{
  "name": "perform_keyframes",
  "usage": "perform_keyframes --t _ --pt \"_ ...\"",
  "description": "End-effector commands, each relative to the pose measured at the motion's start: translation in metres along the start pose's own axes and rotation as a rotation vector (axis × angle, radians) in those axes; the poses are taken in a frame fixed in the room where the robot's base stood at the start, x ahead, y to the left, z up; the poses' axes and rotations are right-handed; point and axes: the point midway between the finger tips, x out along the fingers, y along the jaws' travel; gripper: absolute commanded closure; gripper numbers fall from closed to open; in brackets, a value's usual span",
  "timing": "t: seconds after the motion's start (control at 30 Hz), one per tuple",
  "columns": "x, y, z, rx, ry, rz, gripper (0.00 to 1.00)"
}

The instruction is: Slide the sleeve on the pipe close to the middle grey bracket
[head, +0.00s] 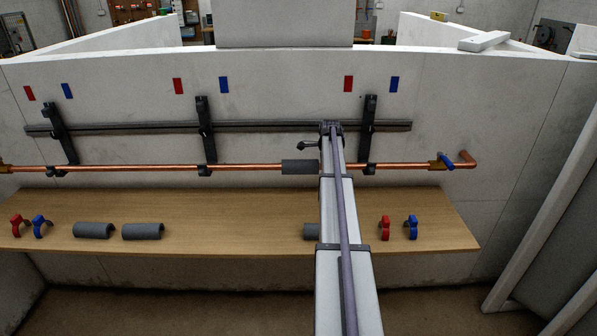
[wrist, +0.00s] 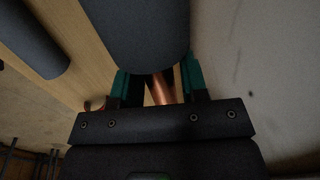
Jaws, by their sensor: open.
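The dark grey sleeve (head: 299,167) sits around the copper pipe (head: 255,167), between the middle and right brackets. Its right end meets the outline of my arm in the head view. The middle bracket (head: 205,135), dark grey, stands well to the left with bare pipe between. In the wrist view the sleeve (wrist: 150,35) fills the top centre, and the copper pipe (wrist: 160,88) shows below its end. My gripper (wrist: 157,80) is open, its green fingers either side of the sleeve's end and the pipe. Contact cannot be told. My arm hides the gripper in the head view.
A wooden shelf (head: 250,235) below holds loose grey sleeves (head: 143,231) and red and blue clips (head: 412,227). The right bracket (head: 369,140) is right of my arm. A dark rail (head: 270,127) runs above the pipe. A blue-handled valve (head: 446,160) is at right.

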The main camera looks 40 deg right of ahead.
Motion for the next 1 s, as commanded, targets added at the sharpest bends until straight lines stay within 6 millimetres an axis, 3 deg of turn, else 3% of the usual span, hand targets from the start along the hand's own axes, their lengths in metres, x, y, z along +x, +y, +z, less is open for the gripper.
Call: perform_keyframes --t 1.0 --pt "-0.001 0.0 0.033 -0.001 0.0 0.0 0.6"
